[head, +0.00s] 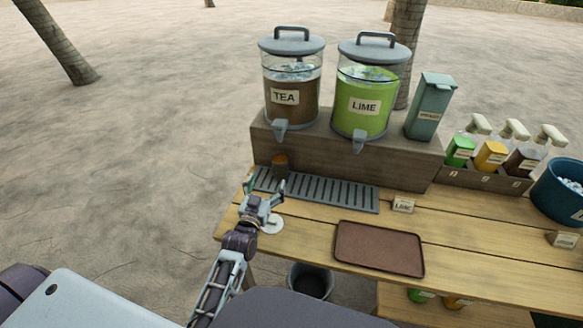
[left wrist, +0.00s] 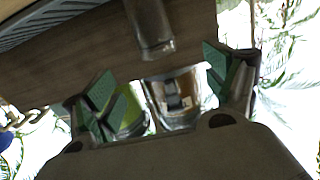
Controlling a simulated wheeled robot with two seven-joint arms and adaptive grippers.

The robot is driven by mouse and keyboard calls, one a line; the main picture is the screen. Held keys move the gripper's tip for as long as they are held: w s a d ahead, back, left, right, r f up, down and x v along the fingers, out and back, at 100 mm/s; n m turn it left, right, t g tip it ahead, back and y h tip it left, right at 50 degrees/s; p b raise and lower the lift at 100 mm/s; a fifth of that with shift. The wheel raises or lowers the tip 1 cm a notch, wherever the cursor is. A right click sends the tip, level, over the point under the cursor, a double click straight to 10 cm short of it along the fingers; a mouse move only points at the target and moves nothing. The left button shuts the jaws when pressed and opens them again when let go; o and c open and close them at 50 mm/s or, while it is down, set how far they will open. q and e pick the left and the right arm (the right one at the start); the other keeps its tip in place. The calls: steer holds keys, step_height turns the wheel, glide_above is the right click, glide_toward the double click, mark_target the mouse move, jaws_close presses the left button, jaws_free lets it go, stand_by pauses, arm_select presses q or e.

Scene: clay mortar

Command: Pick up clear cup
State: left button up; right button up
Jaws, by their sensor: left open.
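A clear cup (head: 280,163) stands upright under the tea dispenser's tap, at the back left of the slotted drip tray (head: 330,194). It looks brownish; I cannot tell whether that is tea or the wood behind it. In the left wrist view the see-through cup (left wrist: 152,28) shows at the top middle, ahead of the finger gap. My left gripper (head: 266,190) is open and empty at the front left of the drip tray, its fingers (left wrist: 160,80) spread and apart from the cup. My right gripper is not in view.
Tea (head: 291,98) and lime (head: 365,103) dispensers stand on a wooden block behind the drip tray. A white disc (head: 271,223) lies by my left gripper. A brown tray (head: 379,248) lies to the right. Bottles (head: 491,155) and a blue tub (head: 559,188) stand far right.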

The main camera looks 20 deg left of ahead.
mark_target(278, 164)
arm_select(q)
steer(key=shift+w+d, duration=0.1)
steer(key=shift+d, duration=0.15)
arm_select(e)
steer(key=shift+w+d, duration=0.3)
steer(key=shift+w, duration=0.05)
arm_select(q)
steer(key=shift+w, duration=0.1)
steer(key=shift+w+a, duration=0.15)
steer(key=shift+w, duration=1.65)
steer(key=shift+w+a, duration=0.1)
steer(key=shift+w, duration=2.3)
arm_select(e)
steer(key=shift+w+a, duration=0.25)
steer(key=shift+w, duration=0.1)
arm_select(q)
steer(key=shift+w, duration=0.15)
